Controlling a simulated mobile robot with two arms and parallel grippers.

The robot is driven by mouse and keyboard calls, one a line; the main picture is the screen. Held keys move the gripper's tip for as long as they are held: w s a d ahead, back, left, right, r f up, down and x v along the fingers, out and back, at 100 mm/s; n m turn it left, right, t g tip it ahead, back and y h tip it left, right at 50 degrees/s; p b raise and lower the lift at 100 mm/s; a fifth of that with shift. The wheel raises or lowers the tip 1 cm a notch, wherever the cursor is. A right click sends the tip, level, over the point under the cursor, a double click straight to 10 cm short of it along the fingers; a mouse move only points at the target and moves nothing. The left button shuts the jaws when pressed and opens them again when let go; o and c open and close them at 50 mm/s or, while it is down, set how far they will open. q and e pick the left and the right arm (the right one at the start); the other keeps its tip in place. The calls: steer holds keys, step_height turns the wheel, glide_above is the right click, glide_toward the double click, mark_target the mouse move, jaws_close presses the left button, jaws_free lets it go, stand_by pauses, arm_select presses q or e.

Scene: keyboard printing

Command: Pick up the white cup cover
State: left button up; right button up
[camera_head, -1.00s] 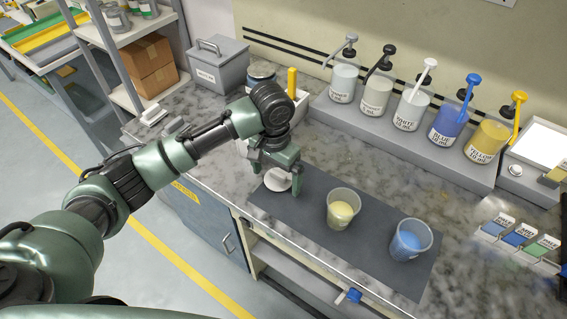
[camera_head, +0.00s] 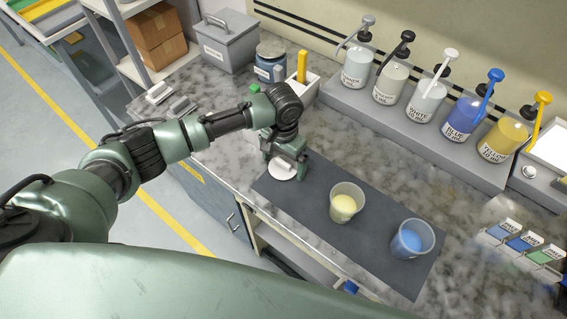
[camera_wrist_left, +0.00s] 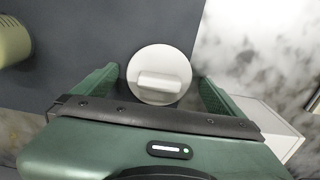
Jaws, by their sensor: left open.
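The white cup cover (camera_head: 283,171) is a round disc lying at the left end of the dark mat (camera_head: 385,262). In the left wrist view the cover (camera_wrist_left: 160,63) shows a raised bar handle on top. My left gripper (camera_head: 284,170) is over the cover. In the left wrist view its two green fingers (camera_wrist_left: 155,88) stand apart on either side of the cover, with nothing gripped. I cannot tell how far the fingertips are above the mat. My right gripper is not in view.
A cup with yellow liquid (camera_head: 344,203) and a cup with blue liquid (camera_head: 411,239) stand on the mat to the right. Several pump bottles (camera_head: 424,99) stand on a grey rack behind. A grey lidded box (camera_head: 222,45) and a jar (camera_head: 271,62) stand at the back left.

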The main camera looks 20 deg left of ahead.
arm_select(q)
steer(key=c, duration=1.3)
steer(key=shift+r, duration=0.1)
steer(key=shift+c, duration=0.2)
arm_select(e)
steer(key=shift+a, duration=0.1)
